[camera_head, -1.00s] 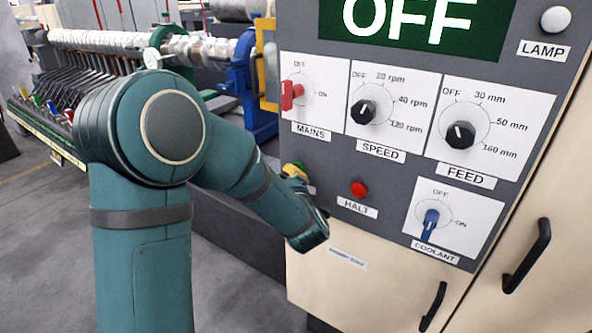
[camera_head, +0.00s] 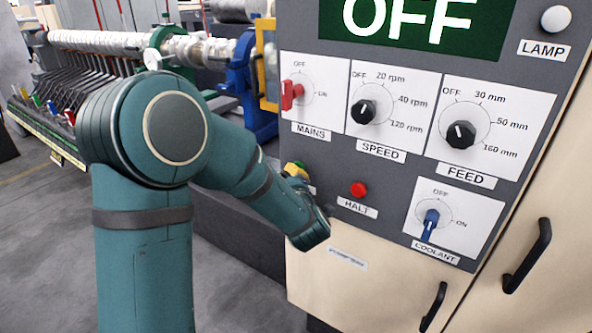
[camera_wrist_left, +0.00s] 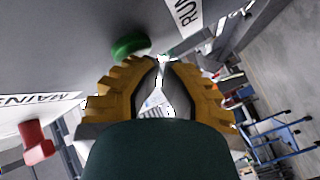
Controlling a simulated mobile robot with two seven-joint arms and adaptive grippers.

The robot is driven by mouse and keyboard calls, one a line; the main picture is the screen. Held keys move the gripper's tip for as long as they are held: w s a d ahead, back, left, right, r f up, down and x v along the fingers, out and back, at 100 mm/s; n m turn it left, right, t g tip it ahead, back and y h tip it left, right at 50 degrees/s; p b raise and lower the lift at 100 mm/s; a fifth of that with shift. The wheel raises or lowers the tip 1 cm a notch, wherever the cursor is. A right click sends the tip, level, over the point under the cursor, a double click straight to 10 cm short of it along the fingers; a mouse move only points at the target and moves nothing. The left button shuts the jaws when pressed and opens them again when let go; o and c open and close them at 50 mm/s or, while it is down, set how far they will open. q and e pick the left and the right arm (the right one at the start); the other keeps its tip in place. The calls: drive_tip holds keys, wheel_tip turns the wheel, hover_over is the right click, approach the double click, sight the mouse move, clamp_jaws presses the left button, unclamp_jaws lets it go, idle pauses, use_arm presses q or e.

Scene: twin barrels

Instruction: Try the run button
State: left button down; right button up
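The green run button (camera_wrist_left: 131,45) shows in the left wrist view, on the grey panel beside a partly cut-off RUN label (camera_wrist_left: 186,12). In the head view the button is hidden behind my left arm and gripper. My left gripper (camera_wrist_left: 164,62) has yellow fingers whose tips come together close to the button, a little to its right in the wrist view; I cannot tell whether they touch it. Nothing is held between them. In the head view the left gripper (camera_head: 296,170) is at the panel's left edge, left of the halt button. My right gripper is out of view.
The red halt button (camera_head: 358,189) is near my left gripper. Above are the red mains switch (camera_head: 291,94), speed knob (camera_head: 364,112) and feed knob (camera_head: 460,135). The blue coolant knob (camera_head: 430,224) is lower right. The display (camera_head: 415,22) reads OFF; the lamp (camera_head: 555,19) is pale.

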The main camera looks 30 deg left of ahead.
use_arm(q)
drive_tip(key=shift+s, duration=0.85)
drive_tip(key=s, duration=0.1)
drive_tip(key=s+b, duration=0.1)
drive_tip(key=s, duration=0.3)
drive_tip(key=shift+a, duration=0.25)
idle(0.6)
